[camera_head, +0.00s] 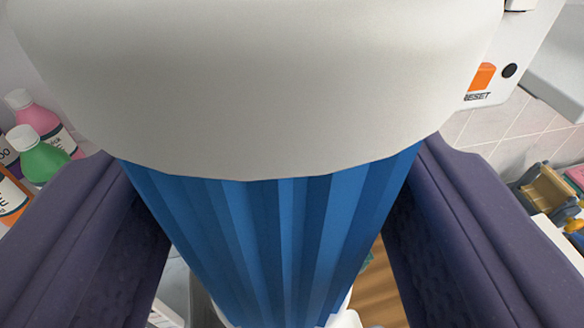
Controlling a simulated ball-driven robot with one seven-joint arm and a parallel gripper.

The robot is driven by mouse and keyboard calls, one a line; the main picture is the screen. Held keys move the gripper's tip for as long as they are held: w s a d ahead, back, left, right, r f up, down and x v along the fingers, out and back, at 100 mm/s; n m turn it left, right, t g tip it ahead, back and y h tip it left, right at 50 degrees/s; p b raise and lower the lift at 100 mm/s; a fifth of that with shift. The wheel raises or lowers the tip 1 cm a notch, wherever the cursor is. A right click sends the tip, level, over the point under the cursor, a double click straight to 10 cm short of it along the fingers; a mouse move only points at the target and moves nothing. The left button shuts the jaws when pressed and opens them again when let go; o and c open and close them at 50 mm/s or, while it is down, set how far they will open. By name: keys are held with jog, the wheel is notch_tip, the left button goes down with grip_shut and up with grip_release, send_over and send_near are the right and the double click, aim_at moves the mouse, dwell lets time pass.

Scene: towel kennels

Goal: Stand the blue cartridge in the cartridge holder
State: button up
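The blue cartridge (270,235) fills the middle of the view, close to the camera. It has a pleated blue body and a wide white end cap (260,90) at the top of the picture. My gripper (268,165) has one dark purple finger on each side of the pleated body. The fingers meet its sides near the cap, and gaps show beside the narrower-looking lower part. The far end is mostly cut off by the bottom edge. I cannot make out the cartridge holder; the cartridge and fingers hide much of the scene.
Pink (40,118) and green (40,160) bottles stand with others at the left edge. A white housing with an orange RESET button (481,77) is at the upper right. A tan item (548,190) lies among clutter at the right. A brown surface (382,290) shows below.

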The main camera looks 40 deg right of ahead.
jog(key=shift+w, duration=0.4)
jog(key=shift+w+d+p, duration=0.2)
jog(key=shift+w+p, duration=0.1)
jog(key=shift+w, duration=0.05)
jog(key=shift+x, duration=0.8)
jog(key=shift+w+a+b+x, duration=0.15)
jog(key=shift+a+b+x, duration=0.1)
jog(key=shift+x, duration=1)
jog(key=shift+w+a+b+x, duration=0.1)
jog(key=shift+w+b+x, duration=0.15)
jog(key=shift+x, duration=1)
jog(key=shift+w+a+b+x, duration=0.1)
jog(key=shift+a+b+x, duration=0.15)
jog(key=shift+x, duration=1)
jog(key=shift+f+b, duration=0.9)
jog(key=shift+b, duration=0.05)
jog(key=o, duration=1.3)
jog(key=shift+c, duration=0.2)
